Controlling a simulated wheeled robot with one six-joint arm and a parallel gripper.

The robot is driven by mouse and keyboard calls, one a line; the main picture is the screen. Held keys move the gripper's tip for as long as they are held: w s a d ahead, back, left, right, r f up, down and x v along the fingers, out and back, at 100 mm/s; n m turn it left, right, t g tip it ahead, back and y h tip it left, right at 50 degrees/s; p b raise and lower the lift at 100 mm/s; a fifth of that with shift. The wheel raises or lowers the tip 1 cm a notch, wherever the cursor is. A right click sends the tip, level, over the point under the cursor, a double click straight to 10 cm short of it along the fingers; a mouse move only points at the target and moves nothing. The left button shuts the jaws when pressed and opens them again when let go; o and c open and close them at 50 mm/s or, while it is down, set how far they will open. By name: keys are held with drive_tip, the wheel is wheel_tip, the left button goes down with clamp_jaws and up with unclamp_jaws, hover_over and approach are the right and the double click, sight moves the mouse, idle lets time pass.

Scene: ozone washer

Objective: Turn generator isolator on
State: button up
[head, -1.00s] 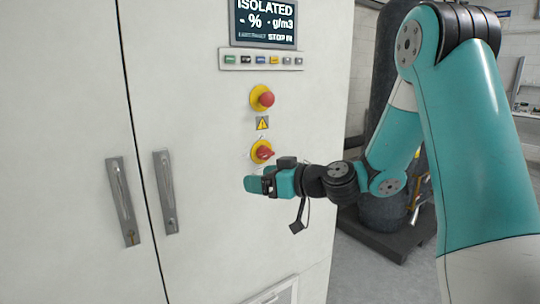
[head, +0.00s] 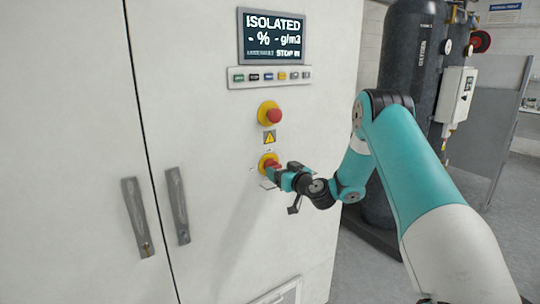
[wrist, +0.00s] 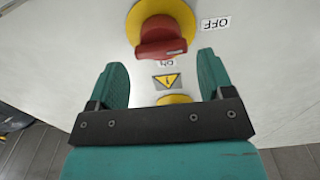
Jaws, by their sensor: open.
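The generator isolator is a red rotary handle on a round yellow plate (head: 266,159) on the white cabinet front. In the wrist view the red handle (wrist: 160,40) lies roughly crosswise, with a grey mark near its right end. An OFF label (wrist: 216,24) is to the right of the plate and an ON label (wrist: 166,62) is below the handle. My gripper (wrist: 162,61) is open, its teal fingers apart on either side, just short of the handle. In the head view my gripper (head: 275,175) overlaps the isolator's lower part and hides some of it.
A red emergency-stop button (head: 274,116) on yellow is above the isolator, with a warning triangle (head: 269,138) between. The display (head: 272,36) reads ISOLATED. Door handles (head: 137,217) are at left. A dark cylinder (head: 411,75) stands behind my arm.

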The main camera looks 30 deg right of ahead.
sight(273, 166)
drive_tip(key=shift+w+a+p, duration=0.15)
drive_tip(key=shift+w+p, duration=0.8)
drive_tip(key=shift+w, duration=1.3)
drive_tip(key=shift+c, duration=0.2)
drive_tip(key=c, duration=0.7)
drive_tip(key=shift+a+f, duration=0.1)
drive_tip(key=shift+a, duration=0.05)
drive_tip(key=m+b, duration=0.3)
drive_tip(key=b, duration=0.1)
drive_tip(key=shift+f+m, duration=0.15)
drive_tip(key=shift+m, duration=0.15)
drive_tip(key=m, duration=0.1)
drive_tip(key=m+b, duration=0.1)
drive_tip(key=m, duration=0.1)
drive_tip(key=m+b, duration=0.1)
drive_tip(key=shift+d+m, duration=0.25)
drive_tip(key=shift+m, duration=0.05)
drive_tip(key=m+b, duration=0.1)
drive_tip(key=m, duration=0.3)
drive_tip(key=shift+d+m, duration=0.1)
drive_tip(key=shift+m, duration=2.8)
